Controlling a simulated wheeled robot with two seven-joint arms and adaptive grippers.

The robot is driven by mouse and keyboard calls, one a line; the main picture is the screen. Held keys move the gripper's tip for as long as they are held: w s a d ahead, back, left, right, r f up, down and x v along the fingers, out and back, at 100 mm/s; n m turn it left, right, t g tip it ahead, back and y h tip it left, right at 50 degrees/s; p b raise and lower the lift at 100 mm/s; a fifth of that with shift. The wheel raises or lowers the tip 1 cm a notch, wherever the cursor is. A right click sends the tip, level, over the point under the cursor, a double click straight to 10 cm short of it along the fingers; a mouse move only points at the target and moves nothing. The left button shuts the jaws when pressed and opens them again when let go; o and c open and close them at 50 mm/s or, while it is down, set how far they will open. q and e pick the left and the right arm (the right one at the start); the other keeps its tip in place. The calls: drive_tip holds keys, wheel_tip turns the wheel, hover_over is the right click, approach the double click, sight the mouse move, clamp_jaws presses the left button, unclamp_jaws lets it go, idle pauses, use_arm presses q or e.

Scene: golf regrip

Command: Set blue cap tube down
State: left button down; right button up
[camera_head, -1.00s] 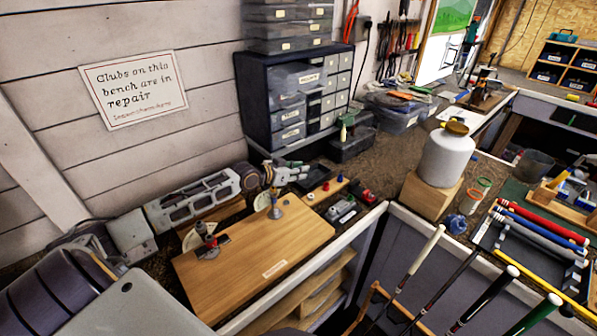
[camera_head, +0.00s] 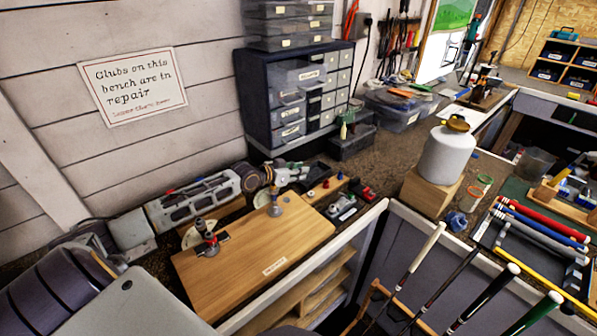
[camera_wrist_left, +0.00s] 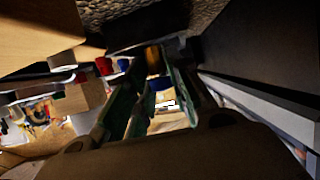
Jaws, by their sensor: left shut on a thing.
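My left gripper (camera_head: 296,172) reaches in from the left, low along the wall, in front of the drawer cabinet and behind the wooden board. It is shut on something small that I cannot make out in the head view. In the left wrist view its two greenish fingers (camera_wrist_left: 150,105) stand around a small blue patch (camera_wrist_left: 162,83), which may be the blue cap; the tube itself is not clear. An amber-brown shape (camera_wrist_left: 153,58) lies just beyond the fingers. My right gripper is not in view.
The wooden board (camera_head: 255,248) carries two clamp-like stands. A small wooden rack (camera_head: 327,189) and metal tools (camera_head: 343,207) lie right of the gripper. The dark drawer cabinet (camera_head: 262,100) stands behind.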

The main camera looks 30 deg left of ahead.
use_arm(q)
drive_tip(key=c, duration=1.4)
unclamp_jaws()
drive_tip(key=shift+o, duration=0.5)
drive_tip(key=shift+r, duration=0.1)
